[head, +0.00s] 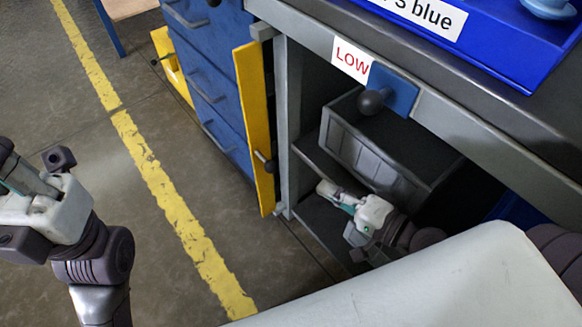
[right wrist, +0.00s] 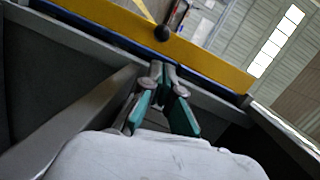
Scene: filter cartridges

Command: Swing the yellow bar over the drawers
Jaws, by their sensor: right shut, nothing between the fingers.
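The yellow bar (head: 257,130) stands upright along the right edge of the blue drawers (head: 207,85), with the drawer fronts and handles showing to its left. A dark knob (head: 264,158) sits on the bar. In the right wrist view the bar (right wrist: 205,55) crosses slantwise beyond the fingers, with the knob (right wrist: 162,33) near its upper edge. My right gripper (head: 323,188) is shut and empty, right of the bar by the open shelf bay, pointing left; its fingertips (right wrist: 162,70) appear just short of the bar. My left gripper (head: 22,180) is at the left edge, partly cut off.
A grey bin (head: 345,145) sits on the shelf above my right gripper. A blue tray (head: 500,55) is on the bench top. Floor with a yellow line (head: 160,180) lies clear at left.

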